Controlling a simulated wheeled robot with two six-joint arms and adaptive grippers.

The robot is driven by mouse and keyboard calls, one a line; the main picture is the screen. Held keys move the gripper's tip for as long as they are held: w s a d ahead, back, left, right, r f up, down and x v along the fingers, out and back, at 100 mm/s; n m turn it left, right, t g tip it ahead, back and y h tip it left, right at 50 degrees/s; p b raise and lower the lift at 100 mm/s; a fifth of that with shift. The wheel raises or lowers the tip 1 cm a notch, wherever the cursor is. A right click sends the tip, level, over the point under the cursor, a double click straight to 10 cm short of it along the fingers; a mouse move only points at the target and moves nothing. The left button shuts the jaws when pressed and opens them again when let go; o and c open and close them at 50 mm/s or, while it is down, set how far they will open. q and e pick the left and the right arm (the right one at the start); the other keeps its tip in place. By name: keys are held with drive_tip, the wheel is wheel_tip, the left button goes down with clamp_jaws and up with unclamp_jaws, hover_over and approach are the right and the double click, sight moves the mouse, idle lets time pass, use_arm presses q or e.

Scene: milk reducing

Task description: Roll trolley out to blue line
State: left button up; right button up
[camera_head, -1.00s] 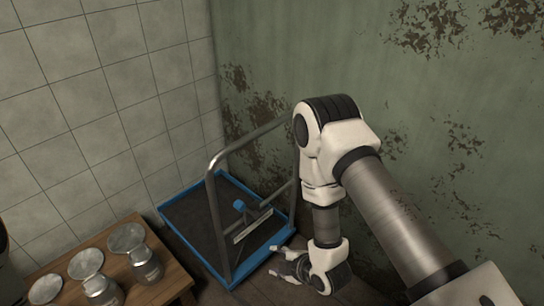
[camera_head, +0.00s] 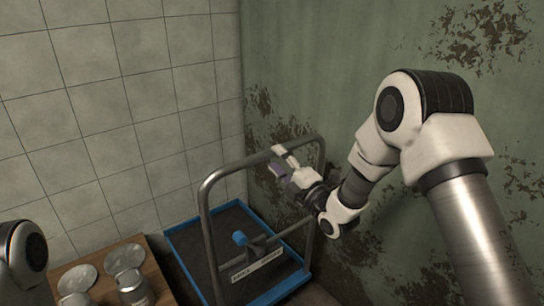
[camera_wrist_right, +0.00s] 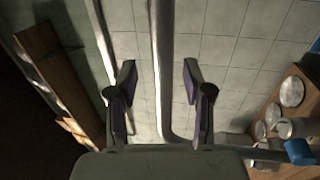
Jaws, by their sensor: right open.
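The trolley has a flat dark deck with a blue rim (camera_head: 190,253) and a tall grey tube handle (camera_head: 206,225). It stands in the corner between the tiled and green walls. A blue knob (camera_head: 240,238) and a pale label plate (camera_head: 257,264) show on it. My right gripper (camera_head: 280,162) is up at the handle's top bar, with its fingers open. In the right wrist view, a handle tube (camera_wrist_right: 162,60) runs between the open fingers (camera_wrist_right: 158,80); I cannot tell whether either touches it. No blue line shows on the floor. My left gripper is out of view.
A wooden table (camera_head: 160,275) with several metal cans (camera_head: 134,288) stands left of the trolley. The green wall (camera_head: 340,60) is close behind my right arm. A wooden shelf (camera_wrist_right: 45,65) shows at the left of the right wrist view.

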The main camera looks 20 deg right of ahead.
sight(272, 156)
drive_tip(key=x, duration=0.3)
drive_tip(key=shift+w+a, duration=0.2)
drive_tip(key=shift+a, duration=0.05)
drive_tip(key=shift+w+f, duration=0.1)
drive_tip(key=shift+w, duration=0.35)
drive_tip(key=c, duration=1)
clamp_jaws()
